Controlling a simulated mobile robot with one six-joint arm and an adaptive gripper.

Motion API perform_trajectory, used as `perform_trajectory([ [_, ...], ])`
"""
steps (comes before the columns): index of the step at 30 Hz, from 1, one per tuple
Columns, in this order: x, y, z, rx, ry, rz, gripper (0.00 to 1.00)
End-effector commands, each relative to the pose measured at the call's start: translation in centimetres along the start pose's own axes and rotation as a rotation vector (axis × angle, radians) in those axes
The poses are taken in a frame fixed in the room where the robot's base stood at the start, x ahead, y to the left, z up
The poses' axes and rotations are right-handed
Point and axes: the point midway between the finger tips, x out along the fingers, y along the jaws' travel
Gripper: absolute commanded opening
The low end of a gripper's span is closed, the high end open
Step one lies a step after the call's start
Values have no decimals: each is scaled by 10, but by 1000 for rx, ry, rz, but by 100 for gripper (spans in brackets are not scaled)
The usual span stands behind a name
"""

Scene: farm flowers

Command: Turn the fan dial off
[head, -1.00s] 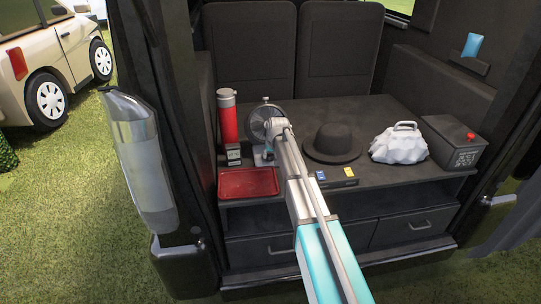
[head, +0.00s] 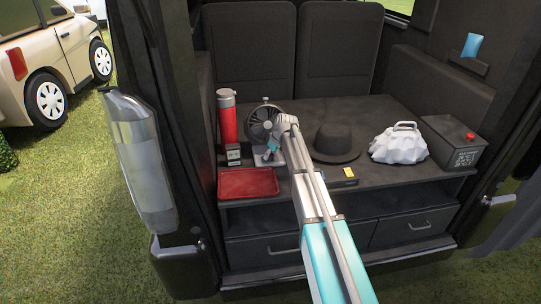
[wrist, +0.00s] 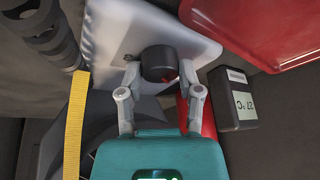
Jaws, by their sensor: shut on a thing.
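The small dark fan (head: 258,124) stands on a pale base towards the back left of the van's dark shelf. In the wrist view the white base (wrist: 103,32) carries a round black dial (wrist: 158,63). My gripper (wrist: 160,70) is shut on the dial, one grey finger at each side of it. In the head view my gripper (head: 270,151) is small and low in front of the fan. The dial is too small to make out there, and its marked setting is not readable in the wrist view.
A red tray (head: 248,183) lies just in front of the fan. A red flask (head: 227,118) and a small thermometer box (head: 233,154) stand left of it. A black hat (head: 338,142), a white bag (head: 400,145) and a dark box (head: 452,140) are to the right.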

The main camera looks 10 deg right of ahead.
Motion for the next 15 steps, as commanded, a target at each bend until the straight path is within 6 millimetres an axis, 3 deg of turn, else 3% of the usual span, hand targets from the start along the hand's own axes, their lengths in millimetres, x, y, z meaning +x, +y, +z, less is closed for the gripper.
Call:
perform_trajectory([
  [8,0,0,1,-1,-3,1,0],
  [9,0,0,1,-1,-2,1,54],
  [13,0,0,1,0,-2,1,78],
  [15,0,0,1,0,-1,0,81],
])
